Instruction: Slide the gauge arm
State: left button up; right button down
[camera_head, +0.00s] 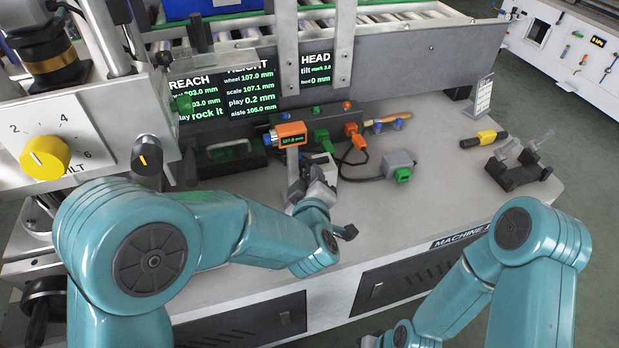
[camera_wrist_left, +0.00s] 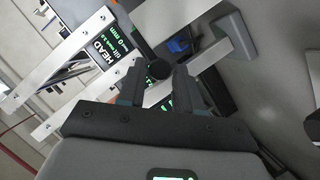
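The orange digital gauge (camera_head: 289,134), with a small lit readout and a blue end, stands at the middle of the bench. A pale flat bar (camera_head: 293,165) comes down from it toward my left gripper. My left gripper (camera_head: 318,188) is low in front of the gauge, its tips partly hidden by its wrist. In the left wrist view the two dark fingers (camera_wrist_left: 158,82) stand apart. A dark round knob (camera_wrist_left: 158,69) on a short rod shows between their tips; I cannot tell whether they touch it. My right arm is at the lower right, its gripper out of frame.
A black screen (camera_head: 228,98) with green and white readings stands behind. Green and orange connectors with black cables and a grey block (camera_head: 398,162) sit to the right. A yellow-black tool (camera_head: 485,137) and a dark holder (camera_head: 518,170) lie further right. The front right bench is clear.

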pick_arm(q)
grip_shut()
notch_tip(320, 180, up, 3)
jog(key=shift+r+p, duration=0.2)
jog(key=shift+p, duration=0.8)
jog(key=o, duration=0.5)
grip_release()
